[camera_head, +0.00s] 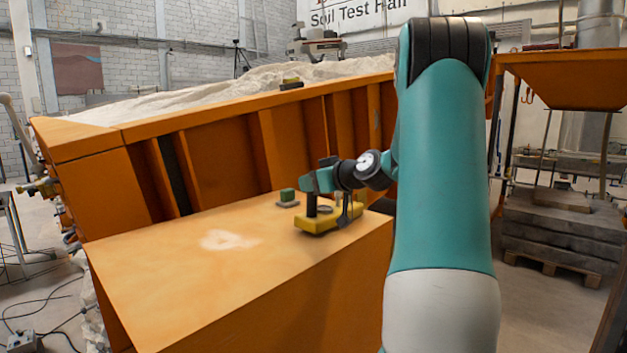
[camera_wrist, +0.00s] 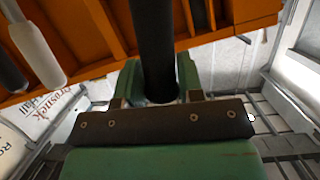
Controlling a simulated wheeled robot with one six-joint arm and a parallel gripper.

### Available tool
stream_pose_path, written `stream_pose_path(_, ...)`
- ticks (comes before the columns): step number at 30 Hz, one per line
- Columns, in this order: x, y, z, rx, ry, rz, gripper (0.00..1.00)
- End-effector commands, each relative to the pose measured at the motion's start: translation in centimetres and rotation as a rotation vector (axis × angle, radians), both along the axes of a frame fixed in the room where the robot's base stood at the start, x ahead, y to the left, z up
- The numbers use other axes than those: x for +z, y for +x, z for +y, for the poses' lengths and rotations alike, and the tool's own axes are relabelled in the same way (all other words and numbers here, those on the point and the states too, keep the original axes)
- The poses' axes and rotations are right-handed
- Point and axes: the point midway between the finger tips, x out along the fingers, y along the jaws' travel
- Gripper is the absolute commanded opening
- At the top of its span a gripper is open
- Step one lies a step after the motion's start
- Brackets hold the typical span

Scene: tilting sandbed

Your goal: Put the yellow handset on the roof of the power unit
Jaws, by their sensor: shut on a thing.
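The yellow handset (camera_head: 322,221) shows in the head view over the right part of the power unit's flat orange roof (camera_head: 160,270), near its right edge. It has dark parts on top, among them an upright black post. My gripper (camera_head: 312,181) is above it, shut on the handset by this post. In the wrist view the gripper's green fingers (camera_wrist: 164,78) close around a black rod (camera_wrist: 152,40); the yellow body is not visible there. I cannot tell whether the handset's underside touches the roof.
A small green block on a grey base (camera_head: 288,197) stands on the roof just behind and left of the handset. A pale smear (camera_head: 228,240) marks the roof's middle. The left and front roof is clear. The ribbed orange sandbed wall (camera_head: 225,160) rises behind.

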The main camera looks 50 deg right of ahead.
Motion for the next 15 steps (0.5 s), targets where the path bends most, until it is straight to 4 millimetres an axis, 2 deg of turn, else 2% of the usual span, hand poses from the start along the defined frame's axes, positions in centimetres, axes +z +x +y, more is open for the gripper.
stream_pose_path(15, -0.24, 0.01, -0.03, 0.000, -0.002, -0.002, 0.00)
